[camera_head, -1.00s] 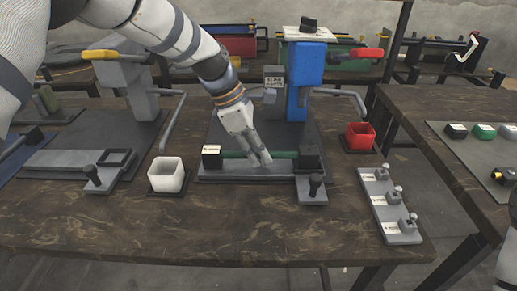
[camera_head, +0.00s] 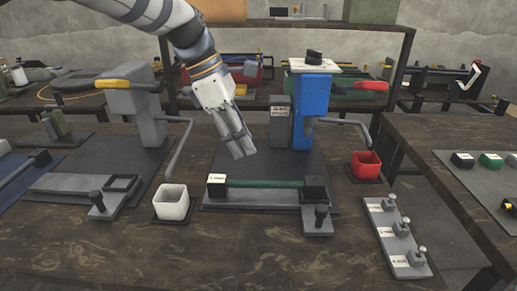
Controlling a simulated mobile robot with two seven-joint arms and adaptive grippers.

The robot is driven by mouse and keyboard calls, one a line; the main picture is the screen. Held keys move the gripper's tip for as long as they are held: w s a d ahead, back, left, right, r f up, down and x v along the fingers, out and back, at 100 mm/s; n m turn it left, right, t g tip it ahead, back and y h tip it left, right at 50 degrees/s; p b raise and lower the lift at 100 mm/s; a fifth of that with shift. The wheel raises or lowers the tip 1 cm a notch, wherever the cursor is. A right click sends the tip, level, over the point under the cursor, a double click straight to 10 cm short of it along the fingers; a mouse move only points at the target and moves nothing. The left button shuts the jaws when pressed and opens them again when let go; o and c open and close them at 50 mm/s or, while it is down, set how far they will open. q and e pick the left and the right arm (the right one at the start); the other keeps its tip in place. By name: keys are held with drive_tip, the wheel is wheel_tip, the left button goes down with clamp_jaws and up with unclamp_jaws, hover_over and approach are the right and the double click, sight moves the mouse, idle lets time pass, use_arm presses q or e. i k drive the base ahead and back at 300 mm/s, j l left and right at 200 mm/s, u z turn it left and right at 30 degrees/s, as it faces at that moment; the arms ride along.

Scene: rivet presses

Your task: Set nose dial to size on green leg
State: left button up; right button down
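The blue rivet press (camera_head: 311,104) stands mid-right on the table. A black dial (camera_head: 314,57) sits on its pale top plate (camera_head: 311,66). The green leg (camera_head: 264,184) lies across the fixture in front, between two black end blocks. The left block (camera_head: 217,184) bears a small white label, too small to read. My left gripper (camera_head: 243,148) hangs above and behind the leg, apart from it, left of the blue press. Its fingers look close together with nothing seen between them; I cannot tell whether they are shut. My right gripper is out of view.
A grey press with a yellow-tipped handle (camera_head: 114,84) stands left. A white bin (camera_head: 171,202) and a red bin (camera_head: 365,165) flank the fixture. A grey rack with several knobs (camera_head: 397,238) lies at front right. The front table edge is mostly clear.

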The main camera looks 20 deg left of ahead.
sight(312, 57)
drive_tip(key=k, duration=1)
